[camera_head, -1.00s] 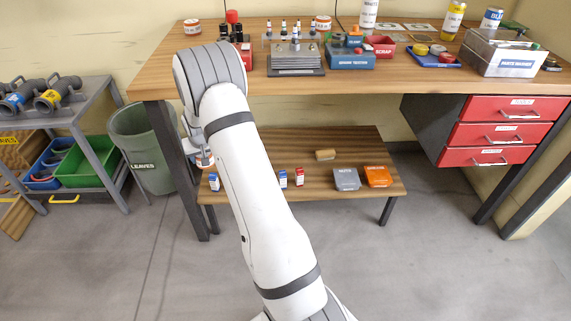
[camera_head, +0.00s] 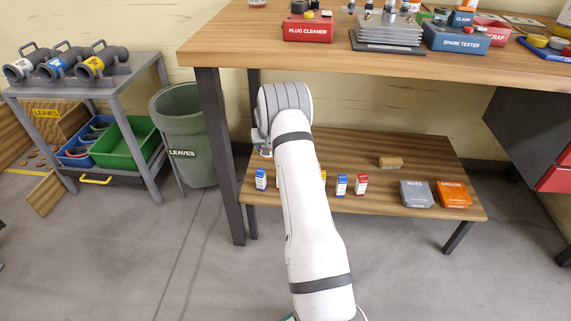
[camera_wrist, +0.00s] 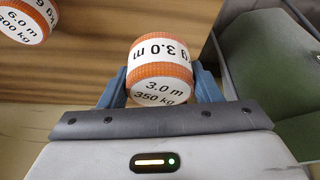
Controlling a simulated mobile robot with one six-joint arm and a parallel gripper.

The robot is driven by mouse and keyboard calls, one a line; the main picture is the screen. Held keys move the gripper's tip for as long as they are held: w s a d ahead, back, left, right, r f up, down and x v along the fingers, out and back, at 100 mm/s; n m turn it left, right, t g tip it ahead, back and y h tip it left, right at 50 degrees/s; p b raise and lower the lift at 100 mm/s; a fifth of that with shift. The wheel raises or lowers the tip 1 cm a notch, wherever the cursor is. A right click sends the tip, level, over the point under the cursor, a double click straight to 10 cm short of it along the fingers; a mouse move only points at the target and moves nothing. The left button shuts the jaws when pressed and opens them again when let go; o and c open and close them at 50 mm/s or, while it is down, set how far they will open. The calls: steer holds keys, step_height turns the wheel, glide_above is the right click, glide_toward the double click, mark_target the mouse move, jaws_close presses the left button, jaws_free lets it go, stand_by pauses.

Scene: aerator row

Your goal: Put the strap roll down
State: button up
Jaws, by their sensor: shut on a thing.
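A strap roll (camera_wrist: 160,72), orange with a white band reading 3.0 m and 350 kg, sits between the blue fingers of my gripper (camera_wrist: 162,88) in the wrist view. My gripper is shut on it. In the head view my gripper (camera_head: 262,142) hangs below the bench's front edge, near the left end of the low shelf; the roll is mostly hidden there. A second roll (camera_wrist: 24,20), marked 6.0 m, shows at the top left of the wrist view, apart from the held one.
The low shelf (camera_head: 410,165) carries small blue and red boxes (camera_head: 342,185), a nuts box (camera_head: 416,194), a grease box (camera_head: 453,194) and a tan block (camera_head: 390,162). A leaves bin (camera_head: 185,140) and a grey cart (camera_head: 85,85) stand left. The bench (camera_head: 330,60) overhangs the shelf.

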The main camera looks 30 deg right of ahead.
mark_target(268, 171)
steer(key=f+b, duration=0.1)
steer(key=f, duration=0.2)
steer(key=f+b, duration=0.1)
steer(key=f, duration=0.1)
steer(key=f+b, duration=0.1)
steer(key=f, duration=0.2)
steer(key=shift+w+a+f, duration=0.1)
steer(key=shift+a+f, duration=0.15)
steer(key=shift+f, duration=0.1)
steer(key=shift+f, duration=0.1)
steer(key=o, duration=1.1)
